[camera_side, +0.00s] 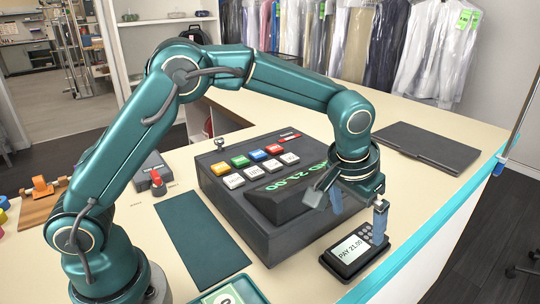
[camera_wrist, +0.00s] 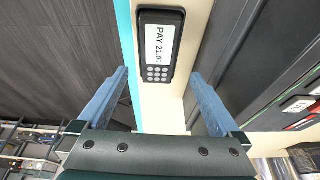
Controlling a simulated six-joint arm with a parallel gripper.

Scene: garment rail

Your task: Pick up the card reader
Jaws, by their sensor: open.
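The card reader (camera_side: 352,251) is a small black device with a lit screen reading PAY 21.00 and grey keys. It stands on the cream counter close to its turquoise front edge. In the wrist view the card reader (camera_wrist: 160,47) lies at the top middle, beyond my fingertips. My gripper (camera_side: 362,213) is open and empty, above and just behind the card reader in the side view. In the wrist view my gripper (camera_wrist: 161,92) shows two blue fingers spread wide, with the reader's line between them. They do not touch it.
A big dark cash register (camera_side: 262,190) with coloured keys stands close left of the card reader. A flat dark folder-like slab (camera_side: 427,147) lies at the back right. A dark green mat (camera_side: 202,236) lies left of the register. Bagged garments hang behind.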

